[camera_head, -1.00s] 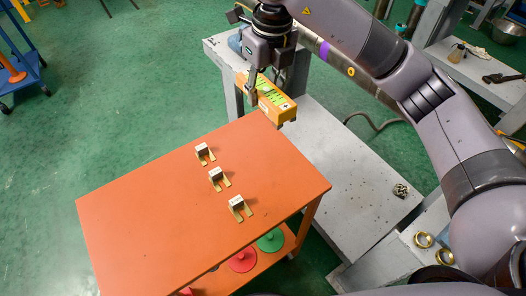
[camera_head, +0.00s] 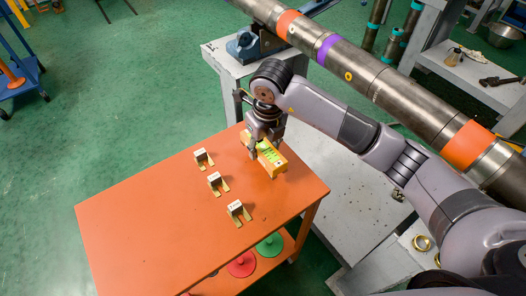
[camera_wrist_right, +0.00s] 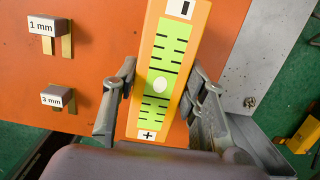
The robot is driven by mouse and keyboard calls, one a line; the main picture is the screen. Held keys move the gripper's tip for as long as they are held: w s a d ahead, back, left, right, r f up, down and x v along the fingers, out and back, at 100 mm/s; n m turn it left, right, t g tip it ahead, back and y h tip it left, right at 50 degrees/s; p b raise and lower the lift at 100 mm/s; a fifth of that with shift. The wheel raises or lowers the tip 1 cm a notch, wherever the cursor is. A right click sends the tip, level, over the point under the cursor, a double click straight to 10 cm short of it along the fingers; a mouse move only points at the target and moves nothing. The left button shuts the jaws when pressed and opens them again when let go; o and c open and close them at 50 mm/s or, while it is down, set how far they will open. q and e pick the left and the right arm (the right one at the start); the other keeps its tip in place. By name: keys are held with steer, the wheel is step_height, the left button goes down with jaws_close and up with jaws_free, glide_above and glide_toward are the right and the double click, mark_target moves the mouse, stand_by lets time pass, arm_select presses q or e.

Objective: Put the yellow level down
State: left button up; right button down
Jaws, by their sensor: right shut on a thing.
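The yellow level (camera_head: 266,153) is an orange-yellow bar with a green scale face. It is at the far right part of the orange cart top (camera_head: 150,215). My right gripper (camera_head: 262,143) is shut on it. In the right wrist view the level (camera_wrist_right: 171,70) lies between the two fingers (camera_wrist_right: 160,95), with its minus end pointing away and its plus end near the palm. It is over the orange top; I cannot tell whether it touches it. My left gripper is not in view.
Several labelled blocks on brass feet stand in a row left of the level, such as the 1 mm block (camera_wrist_right: 47,27) and the 3 mm block (camera_wrist_right: 56,97). A long steel pipe (camera_head: 370,82) passes behind my arm, over a grey bench (camera_head: 345,190). The cart's left part is clear.

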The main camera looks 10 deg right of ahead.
mark_target(263, 154)
steer(key=shift+f, duration=1.5)
steer(key=c, duration=1)
jaws_free()
steer(key=shift+o, duration=0.2)
steer(key=r, duration=0.4)
steer(key=s+r, duration=0.1)
steer(key=r, duration=0.3)
steer(key=r+b, duration=0.1)
steer(key=r, duration=0.3)
steer(key=shift+s+d+r, duration=0.1)
steer(key=shift+s+d, duration=0.1)
steer(key=shift+d, duration=0.1)
